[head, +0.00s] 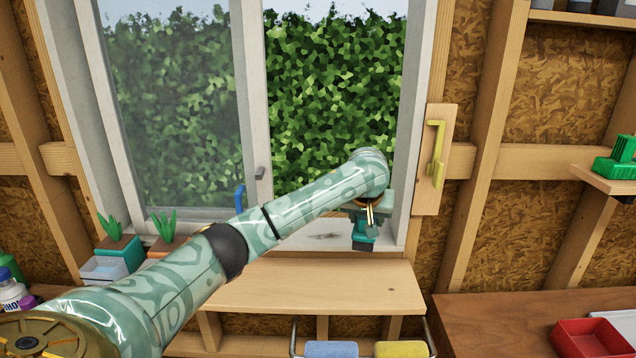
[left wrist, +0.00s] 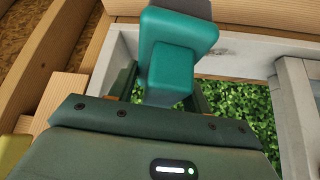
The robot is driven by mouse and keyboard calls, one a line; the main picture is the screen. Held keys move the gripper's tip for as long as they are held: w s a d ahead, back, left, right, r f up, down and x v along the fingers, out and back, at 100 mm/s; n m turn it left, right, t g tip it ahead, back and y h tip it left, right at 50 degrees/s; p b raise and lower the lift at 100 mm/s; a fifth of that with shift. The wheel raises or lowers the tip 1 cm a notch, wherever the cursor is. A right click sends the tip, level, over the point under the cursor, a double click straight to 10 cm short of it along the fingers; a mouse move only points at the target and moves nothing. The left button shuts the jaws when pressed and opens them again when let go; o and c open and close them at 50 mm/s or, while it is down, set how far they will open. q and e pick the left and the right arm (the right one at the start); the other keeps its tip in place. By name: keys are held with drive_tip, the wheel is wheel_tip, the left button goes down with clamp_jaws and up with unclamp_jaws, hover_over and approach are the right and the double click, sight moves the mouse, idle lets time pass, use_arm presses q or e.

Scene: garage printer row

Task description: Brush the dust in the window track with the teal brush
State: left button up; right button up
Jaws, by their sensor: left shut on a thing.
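The teal brush (head: 363,231) is held by my left gripper (head: 371,207) at the right part of the open window's bottom track (head: 398,236). The gripper is shut on the brush; its fingers are partly hidden by my arm. A dark dust smudge (head: 325,236) lies on the track, left of the brush. I cannot tell whether the brush touches the track. In the left wrist view the teal brush (left wrist: 178,58) stands between the fingers, and a faint dust patch (left wrist: 222,51) shows on the pale frame beside it. My right gripper is not in view.
A wooden shelf (head: 315,289) is below the window. Potted plants (head: 117,248) stand at the sill's left. The sliding pane has a blue handle (head: 240,197). A red tray (head: 588,339) sits on the right bench (head: 485,322).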

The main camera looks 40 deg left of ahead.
use_arm(q)
drive_tip(key=w+a+n+g+y+p, duration=0.1)
drive_tip(key=w+a+n+y+p, duration=0.2)
drive_tip(key=a, duration=1.4)
drive_tip(key=shift+n+h, duration=0.3)
drive_tip(key=shift+h, duration=0.4)
drive_tip(key=f+b, duration=0.2)
drive_tip(key=b, duration=0.1)
drive_tip(key=s+f+b, duration=0.1)
drive_tip(key=f+b, duration=0.1)
drive_tip(key=b, duration=0.1)
drive_tip(key=shift+f, duration=0.3)
drive_tip(key=shift+f+b, duration=0.2)
drive_tip(key=shift+b, duration=0.25)
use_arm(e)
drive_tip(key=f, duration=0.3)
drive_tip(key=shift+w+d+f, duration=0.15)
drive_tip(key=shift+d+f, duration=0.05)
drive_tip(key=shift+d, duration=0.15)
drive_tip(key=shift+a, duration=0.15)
use_arm(q)
drive_tip(key=shift+f, duration=0.95)
